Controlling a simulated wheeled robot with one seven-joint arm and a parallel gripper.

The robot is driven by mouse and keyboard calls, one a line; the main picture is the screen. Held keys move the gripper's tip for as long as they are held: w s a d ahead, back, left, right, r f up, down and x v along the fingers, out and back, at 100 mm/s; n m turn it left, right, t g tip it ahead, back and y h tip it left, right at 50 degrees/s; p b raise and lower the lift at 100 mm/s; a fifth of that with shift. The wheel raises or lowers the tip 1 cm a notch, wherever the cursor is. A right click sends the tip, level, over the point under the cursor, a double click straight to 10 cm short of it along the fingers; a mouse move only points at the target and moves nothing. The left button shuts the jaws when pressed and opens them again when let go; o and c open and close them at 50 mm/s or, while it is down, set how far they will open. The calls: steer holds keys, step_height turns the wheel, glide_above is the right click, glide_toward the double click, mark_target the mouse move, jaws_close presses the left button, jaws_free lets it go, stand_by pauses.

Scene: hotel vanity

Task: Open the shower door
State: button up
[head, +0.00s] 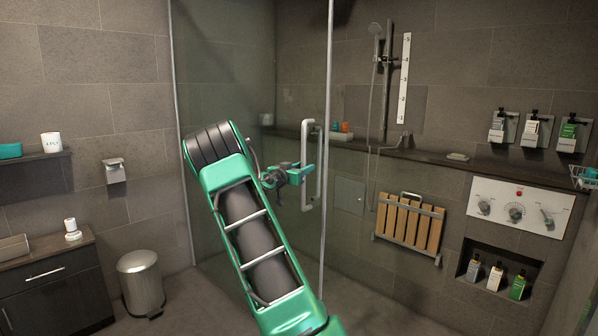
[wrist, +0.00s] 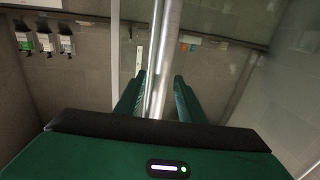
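The shower door (head: 225,130) is a clear glass panel with metal edges, and it looks closed. Its handle (head: 306,136) is a tall silver loop near the right edge of the glass. My gripper (head: 304,174) is at the handle, around the middle of its height. In the wrist view, my gripper's two green fingers (wrist: 160,77) stand on either side of a silver vertical bar (wrist: 159,100), which looks like the handle. A narrow gap seems to show between the bar and each finger, so the gripper looks open around it. The exact contact is hard to see.
Beyond the glass are a ledge (head: 430,155), a folded wooden seat (head: 408,223) and a control panel (head: 520,207). A metal bin (head: 141,280) and a dark cabinet (head: 55,290) stand at the left. The floor between bin and door is clear.

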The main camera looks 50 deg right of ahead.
steer(key=s+a, duration=0.1)
steer(key=a, duration=0.9)
steer(key=shift+a, duration=0.25)
steer(key=shift+s+f, duration=0.1)
